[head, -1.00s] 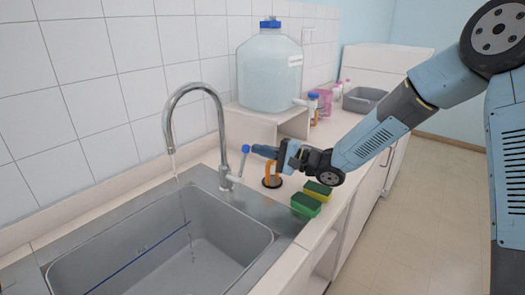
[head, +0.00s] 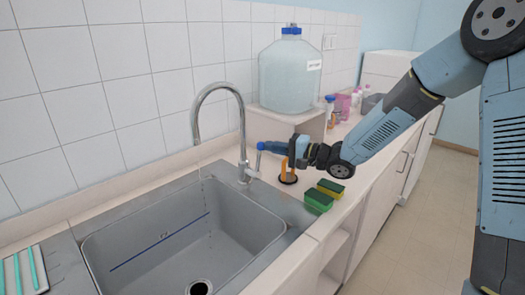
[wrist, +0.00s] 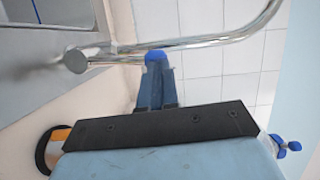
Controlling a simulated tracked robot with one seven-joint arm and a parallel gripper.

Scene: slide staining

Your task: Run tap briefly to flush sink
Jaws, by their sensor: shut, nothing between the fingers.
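A chrome tap (head: 241,120) with a curved spout stands behind the grey sink (head: 130,235). A faint thin line of water shows below the spout, and the drain (head: 199,288) is visible at the bottom.
Two green-and-yellow sponges (head: 319,200) and an orange-handled object (head: 289,178) sit on the counter below my gripper. A large water container (head: 290,78) stands on a white riser (head: 283,127) behind. A tray with teal strips (head: 22,272) lies at the left.

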